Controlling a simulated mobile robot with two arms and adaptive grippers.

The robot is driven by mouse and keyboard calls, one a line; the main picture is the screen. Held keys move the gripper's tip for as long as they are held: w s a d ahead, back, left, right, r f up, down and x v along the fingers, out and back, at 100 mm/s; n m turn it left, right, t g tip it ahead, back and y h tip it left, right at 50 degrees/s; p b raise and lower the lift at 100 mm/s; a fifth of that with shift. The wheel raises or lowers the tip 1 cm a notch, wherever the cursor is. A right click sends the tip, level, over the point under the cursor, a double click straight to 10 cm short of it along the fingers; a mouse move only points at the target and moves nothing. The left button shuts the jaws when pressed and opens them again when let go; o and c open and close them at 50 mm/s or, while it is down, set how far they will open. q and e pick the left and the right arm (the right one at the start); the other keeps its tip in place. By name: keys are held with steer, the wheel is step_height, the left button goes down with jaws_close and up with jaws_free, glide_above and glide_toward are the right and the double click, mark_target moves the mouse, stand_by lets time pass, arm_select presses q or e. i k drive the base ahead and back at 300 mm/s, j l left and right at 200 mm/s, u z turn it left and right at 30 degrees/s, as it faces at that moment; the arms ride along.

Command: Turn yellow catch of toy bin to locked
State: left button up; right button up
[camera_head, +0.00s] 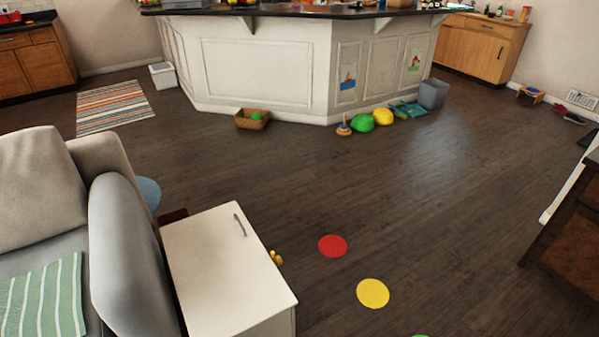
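A white toy bin (222,262) stands on the floor beside the right arm of the grey sofa. Its pale lid is down and has a grey bar handle (240,225) near the far right corner. A yellow catch (276,257) sticks out from the bin's right side, a little below the lid edge. It is small in this view, and I cannot tell which way it is turned. The bin's right face is mostly hidden from above. Neither of my grippers is in view.
A grey sofa (128,250) fills the lower left. Red (332,246) and yellow (373,293) discs lie on the wooden floor right of the bin. Toys and a basket (252,119) lie by the white island (262,70). Dark furniture (570,235) stands at right. The middle floor is mostly clear.

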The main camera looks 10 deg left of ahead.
mark_target(278, 260)
steer(key=l+u, duration=0.1)
steer(key=u, duration=0.35)
steer(key=i+l+u, duration=0.1)
steer(key=u, duration=0.35)
steer(key=l+u, duration=0.4)
steer(key=l, duration=0.7)
steer(key=l+u, duration=0.45)
steer(key=l, duration=0.7)
steer(key=k+l, duration=0.25)
steer(key=k, duration=0.15)
steer(key=k+l, duration=0.2)
steer(key=k, duration=0.2)
